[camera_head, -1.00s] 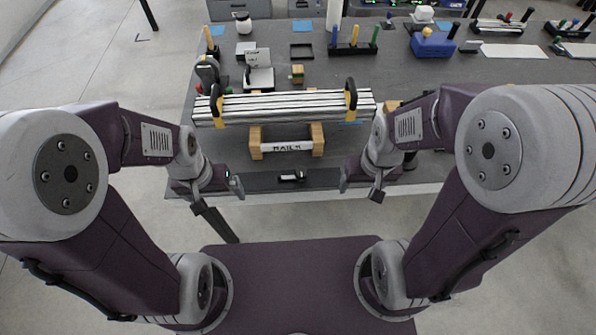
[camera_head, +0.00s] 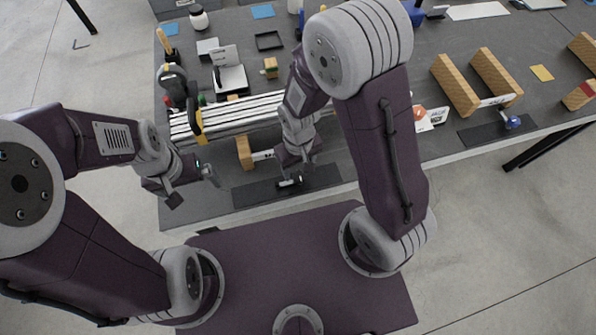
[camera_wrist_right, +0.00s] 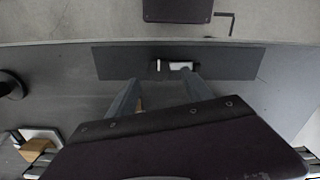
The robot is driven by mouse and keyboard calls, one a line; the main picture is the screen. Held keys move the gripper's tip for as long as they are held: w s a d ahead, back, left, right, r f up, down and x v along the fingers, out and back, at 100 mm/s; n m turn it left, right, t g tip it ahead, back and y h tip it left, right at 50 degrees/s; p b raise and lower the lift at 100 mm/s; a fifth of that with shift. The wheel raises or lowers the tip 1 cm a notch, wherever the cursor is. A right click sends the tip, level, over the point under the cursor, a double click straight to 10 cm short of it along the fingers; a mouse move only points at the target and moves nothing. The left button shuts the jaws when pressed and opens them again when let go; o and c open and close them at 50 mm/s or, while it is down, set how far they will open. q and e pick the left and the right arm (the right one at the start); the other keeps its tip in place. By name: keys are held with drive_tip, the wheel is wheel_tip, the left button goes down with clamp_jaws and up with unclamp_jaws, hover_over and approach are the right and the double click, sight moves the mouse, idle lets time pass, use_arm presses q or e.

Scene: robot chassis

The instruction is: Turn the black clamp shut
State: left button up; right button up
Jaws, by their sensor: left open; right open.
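The black clamp, a small dark fixture with pale parts, sits on a dark mat (camera_wrist_right: 105,63) at the table's front edge. In the right wrist view the clamp (camera_wrist_right: 180,66) lies just past my open right gripper (camera_wrist_right: 160,84). In the head view my right gripper (camera_head: 297,178) is over the clamp (camera_head: 287,183) and partly hides it. Contact cannot be told. How far the clamp is turned is too small to tell. My left gripper (camera_head: 212,178) is open and empty near the table's front left edge.
Silver profiles (camera_head: 242,112) lie across wooden blocks behind the clamp, with a black and yellow hand clamp (camera_head: 196,122) on them. More wooden blocks (camera_head: 455,85) stand to the right. The mat around the clamp is clear.

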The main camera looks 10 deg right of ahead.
sight(299, 176)
drive_tip(key=f, duration=0.2)
drive_tip(key=shift+s+d+f, duration=0.1)
drive_tip(key=shift+s+f, duration=0.15)
drive_tip(key=shift+f, duration=0.05)
drive_tip(key=shift+s+d+f, duration=0.1)
drive_tip(key=shift+s+f, duration=0.05)
drive_tip(key=shift+f, duration=0.1)
drive_tip(key=shift+w, duration=0.2)
clamp_jaws()
use_arm(q)
drive_tip(key=shift+s+d+f, duration=0.1)
drive_tip(key=shift+s, duration=0.15)
